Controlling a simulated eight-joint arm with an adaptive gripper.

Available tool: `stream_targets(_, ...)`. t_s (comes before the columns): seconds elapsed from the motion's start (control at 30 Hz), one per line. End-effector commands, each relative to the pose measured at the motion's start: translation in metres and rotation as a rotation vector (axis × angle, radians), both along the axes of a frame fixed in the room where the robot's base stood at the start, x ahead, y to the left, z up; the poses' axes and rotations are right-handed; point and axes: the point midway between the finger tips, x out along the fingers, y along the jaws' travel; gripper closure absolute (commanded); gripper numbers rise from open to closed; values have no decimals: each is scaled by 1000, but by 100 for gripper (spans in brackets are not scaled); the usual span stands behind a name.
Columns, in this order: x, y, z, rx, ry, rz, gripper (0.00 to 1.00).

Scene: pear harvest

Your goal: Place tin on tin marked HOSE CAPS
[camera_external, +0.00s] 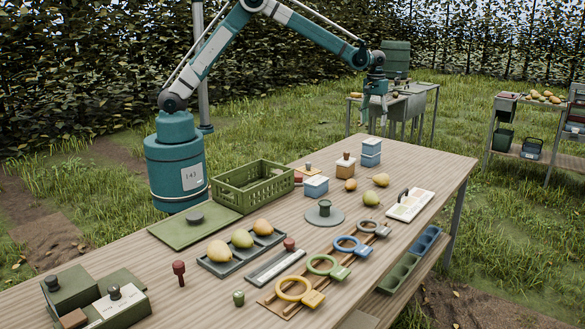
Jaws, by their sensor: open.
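Two light-blue tins (371,153) appear stacked one on the other near the back edge of the table. Another light-blue tin (316,187) sits alone to the left, by the green crate. A tan box with a pale top and brown knob (345,169) stands between them. No lettering is readable, so I cannot tell which tin is marked HOSE CAPS. My gripper (374,112) hangs open and empty, pointing down, in the air above the stacked tins, apart from them.
A green crate (228,190) stands left of the lone tin. Loose pears (371,198) and a grey disc with a dark knob (324,216) lie nearby. A tray of pears (244,257) and coloured rings (325,266) fill the front. Bare wood lies right of the stacked tins.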

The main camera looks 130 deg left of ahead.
Motion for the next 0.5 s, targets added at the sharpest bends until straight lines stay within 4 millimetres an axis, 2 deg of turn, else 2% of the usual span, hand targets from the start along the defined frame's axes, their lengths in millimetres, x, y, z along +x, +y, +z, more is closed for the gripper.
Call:
stream_targets(0.27,16,-60,45,30,-27,-106,45)
stream_targets(0.5,26,-126,88,64,-59,-221,45)
